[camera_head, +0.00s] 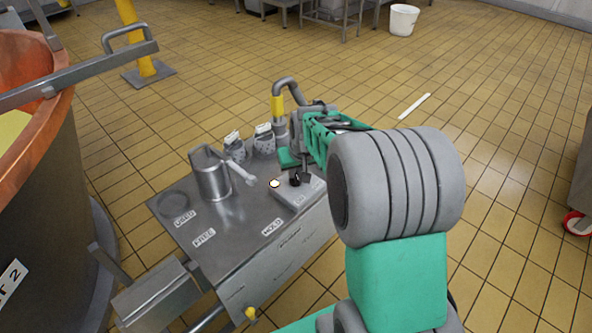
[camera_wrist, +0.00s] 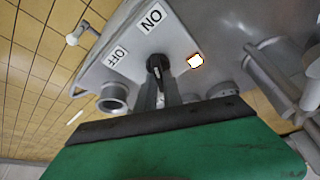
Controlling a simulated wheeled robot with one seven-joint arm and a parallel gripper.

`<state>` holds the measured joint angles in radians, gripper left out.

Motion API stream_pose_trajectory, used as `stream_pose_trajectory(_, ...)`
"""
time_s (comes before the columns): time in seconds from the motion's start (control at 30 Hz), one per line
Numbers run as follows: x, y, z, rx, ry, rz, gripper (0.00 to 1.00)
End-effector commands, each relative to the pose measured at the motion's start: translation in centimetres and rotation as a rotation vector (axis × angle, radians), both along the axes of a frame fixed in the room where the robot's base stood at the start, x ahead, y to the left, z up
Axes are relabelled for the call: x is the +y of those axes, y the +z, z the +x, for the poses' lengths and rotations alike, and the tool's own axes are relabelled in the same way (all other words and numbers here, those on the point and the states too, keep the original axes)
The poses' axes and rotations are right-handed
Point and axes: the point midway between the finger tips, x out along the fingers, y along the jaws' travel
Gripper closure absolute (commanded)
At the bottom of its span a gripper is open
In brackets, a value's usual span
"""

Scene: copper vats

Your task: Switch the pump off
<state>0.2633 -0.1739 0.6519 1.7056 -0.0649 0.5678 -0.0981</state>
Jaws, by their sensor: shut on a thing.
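The pump's grey switch box (camera_head: 290,197) sits on the right end of the steel cart top. Its small black knob (camera_head: 295,180) shows in the head view, and the knob (camera_wrist: 156,63) also shows in the wrist view between the ON label (camera_wrist: 152,18) and the OFF label (camera_wrist: 118,55). A round lamp (camera_wrist: 195,61) on the box glows white with an orange rim. My gripper (camera_wrist: 159,80) is shut on the knob. The fingers partly cover the knob, so I cannot tell which label it points to.
A steel jug (camera_head: 210,175) and two labelled cups (camera_head: 264,142) stand left of the switch box. A large copper vat (camera_head: 52,140) stands at the left. The tiled floor on the right is mostly clear.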

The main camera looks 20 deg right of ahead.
Motion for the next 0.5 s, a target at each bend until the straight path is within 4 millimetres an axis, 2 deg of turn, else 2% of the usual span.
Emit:
stream_pose_trajectory(0.23, -0.10, 0.14, -0.04, 0.001, 0.091, 0.001, 1.00)
stream_pose_trajectory(0.5, -0.25, 0.22, -0.03, 0.001, 0.304, 0.002, 1.00)
